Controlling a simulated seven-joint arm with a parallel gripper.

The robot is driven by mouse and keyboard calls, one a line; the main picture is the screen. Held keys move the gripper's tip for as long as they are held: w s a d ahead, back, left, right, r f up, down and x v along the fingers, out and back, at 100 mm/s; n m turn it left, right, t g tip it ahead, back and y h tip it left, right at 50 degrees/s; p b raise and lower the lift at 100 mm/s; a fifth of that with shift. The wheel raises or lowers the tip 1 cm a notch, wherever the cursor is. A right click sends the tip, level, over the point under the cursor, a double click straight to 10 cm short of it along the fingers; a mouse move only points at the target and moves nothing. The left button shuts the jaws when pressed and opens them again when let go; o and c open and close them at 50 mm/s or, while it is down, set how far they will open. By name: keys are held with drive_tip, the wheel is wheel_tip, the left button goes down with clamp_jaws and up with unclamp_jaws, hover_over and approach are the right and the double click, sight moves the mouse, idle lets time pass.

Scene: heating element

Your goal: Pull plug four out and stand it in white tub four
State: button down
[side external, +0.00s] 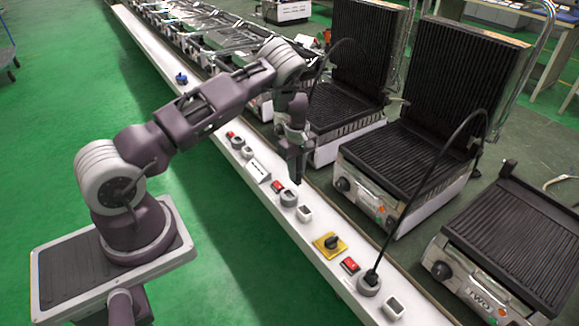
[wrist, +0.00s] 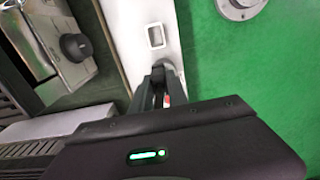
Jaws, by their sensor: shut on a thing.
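My gripper (side external: 296,180) is shut just above a round grey socket (side external: 289,198) on the white bench strip. The plug between its fingers is mostly hidden, and no number on it can be read. A black cable (side external: 335,43) arcs from the grill behind towards my gripper. In the wrist view my gripper (wrist: 162,72) covers most of the socket. A small square white tub (side external: 304,213) stands beside this socket; it also shows in the wrist view (wrist: 156,35) and looks empty. I cannot tell whether the plug is still seated in the socket.
A second black plug (side external: 372,276) with a cable stands in a socket nearer the camera, with another white tub (side external: 393,307) beside it. A yellow plate with a black knob (side external: 331,243) and red switches (side external: 350,265) sit on the strip. Grills (side external: 405,160) line its right side.

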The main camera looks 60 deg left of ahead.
drive_tip(key=d, duration=0.5)
drive_tip(key=shift+s+d+r, duration=0.1)
drive_tip(key=shift+d+r, duration=0.05)
drive_tip(key=shift+r, duration=0.05)
drive_tip(key=shift+f, duration=2.95)
drive_tip(key=shift+f, duration=2.3)
drive_tip(key=c, duration=1.2)
unclamp_jaws()
wheel_tip(320, 180, up, 7)
